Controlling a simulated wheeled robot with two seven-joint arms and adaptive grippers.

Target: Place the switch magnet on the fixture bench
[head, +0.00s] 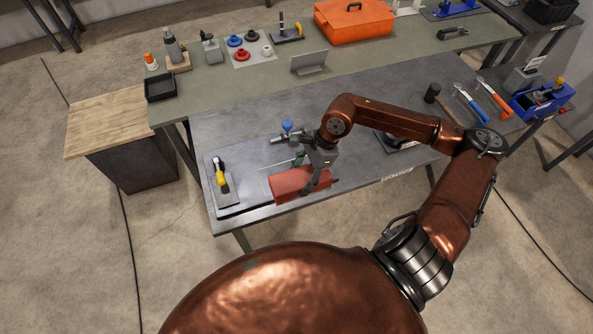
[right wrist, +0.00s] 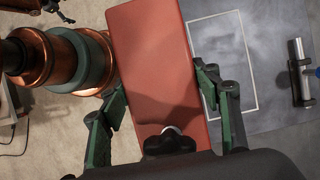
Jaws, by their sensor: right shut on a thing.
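The switch magnet, a red rectangular block (head: 292,185) with a dark knob, is at the front edge of the grey lower bench (head: 235,128) in the head view. My right gripper (head: 318,172) is over its right part, with one finger down its side. In the right wrist view the red block (right wrist: 160,60) lies between the two green-black fingers of my right gripper (right wrist: 162,88), which is shut on it. A pale rectangular outline (right wrist: 252,62) on the grey surface lies right of the block, partly hidden by it. Whether the block touches the bench is unclear. My left gripper is not in view.
Hammers (head: 468,103) and a blue bin (head: 542,101) are at the right. The green rear table (head: 225,83) holds parts.

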